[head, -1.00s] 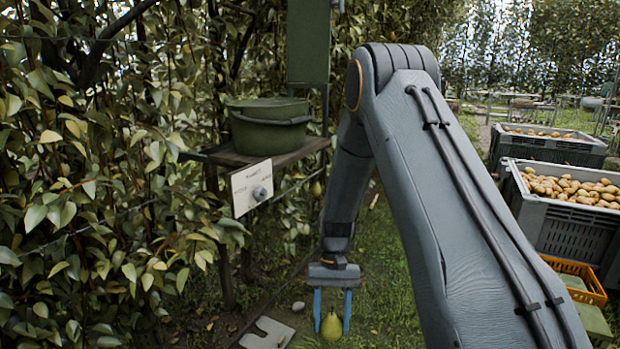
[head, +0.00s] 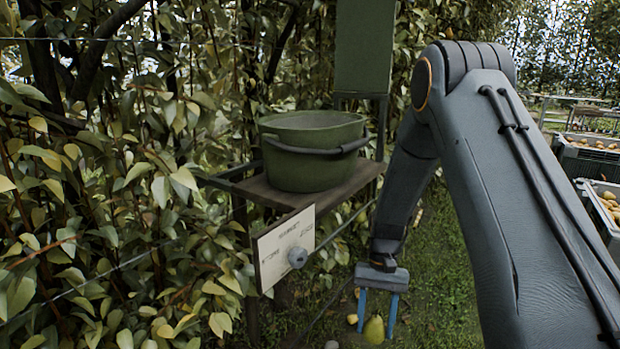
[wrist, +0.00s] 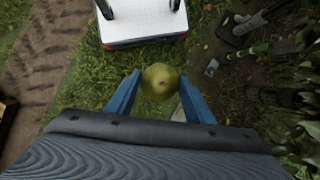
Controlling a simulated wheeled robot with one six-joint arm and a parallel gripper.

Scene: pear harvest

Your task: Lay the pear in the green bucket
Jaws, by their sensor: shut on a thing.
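The green bucket (head: 312,150) stands upright on a wooden shelf in the head view, left of my arm. Its dark handle hangs across the front, and its inside is mostly hidden at this angle. My gripper (head: 376,318) points down, lower and to the right of the bucket, with its blue fingers around a yellow-green pear (head: 374,330). In the wrist view, my gripper (wrist: 160,88) has the pear (wrist: 160,81) between its fingertips, above the grass.
The wooden shelf (head: 272,192) has a white sign (head: 284,248) with a knob on its front edge. A green box (head: 363,50) stands behind the bucket. Dense foliage (head: 90,200) fills the left. Crates of pears (head: 592,160) stand far right.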

